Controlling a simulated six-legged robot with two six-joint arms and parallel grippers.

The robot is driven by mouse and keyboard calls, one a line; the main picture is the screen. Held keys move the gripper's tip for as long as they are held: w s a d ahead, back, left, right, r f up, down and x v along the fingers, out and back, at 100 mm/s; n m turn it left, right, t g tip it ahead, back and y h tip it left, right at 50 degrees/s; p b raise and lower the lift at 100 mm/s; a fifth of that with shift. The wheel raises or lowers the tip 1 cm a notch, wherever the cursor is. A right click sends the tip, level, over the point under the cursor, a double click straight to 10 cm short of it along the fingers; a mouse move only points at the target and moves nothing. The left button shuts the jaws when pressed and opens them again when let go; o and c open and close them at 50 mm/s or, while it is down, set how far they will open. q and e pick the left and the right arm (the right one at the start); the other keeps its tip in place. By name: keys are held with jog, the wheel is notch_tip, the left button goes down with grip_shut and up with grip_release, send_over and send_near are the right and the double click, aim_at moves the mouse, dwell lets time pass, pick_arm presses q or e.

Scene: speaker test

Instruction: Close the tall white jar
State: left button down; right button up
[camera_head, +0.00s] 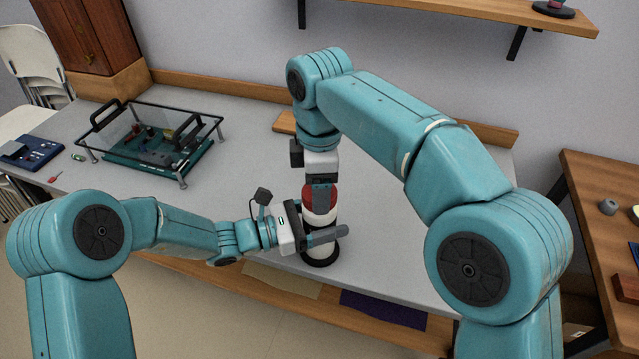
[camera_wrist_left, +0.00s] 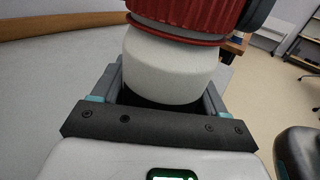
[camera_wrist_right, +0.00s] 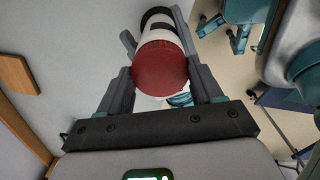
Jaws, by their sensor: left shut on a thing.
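The tall white jar (camera_head: 319,246) stands upright near the table's front edge, with dark bands. My left gripper (camera_head: 323,236) is shut on its body from the left; the jar's pale upper part shows in the left wrist view (camera_wrist_left: 170,70). The red ribbed lid (camera_head: 320,197) is directly above the jar's top; it also shows in the left wrist view (camera_wrist_left: 190,14). My right gripper (camera_wrist_right: 158,75) points down, with its fingers on either side of the red lid (camera_wrist_right: 160,68). Whether they press on it is unclear. I cannot tell whether the lid is fully seated.
A clear case with black handles (camera_head: 150,139) stands on the table (camera_head: 235,120) at the left. A blue device (camera_head: 30,152) lies farther left. A wooden block (camera_head: 285,123) lies behind my right arm. A brown side table (camera_head: 590,190) stands at the right.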

jog(key=shift+c, duration=1)
jog(key=m, duration=0.5)
jog(key=shift+m, duration=0.3)
jog(key=m, duration=0.9)
jog(key=o, duration=1.2)
jog(key=shift+o, duration=0.2)
notch_tip(320, 180, up, 7)
jog(key=shift+r, duration=0.2)
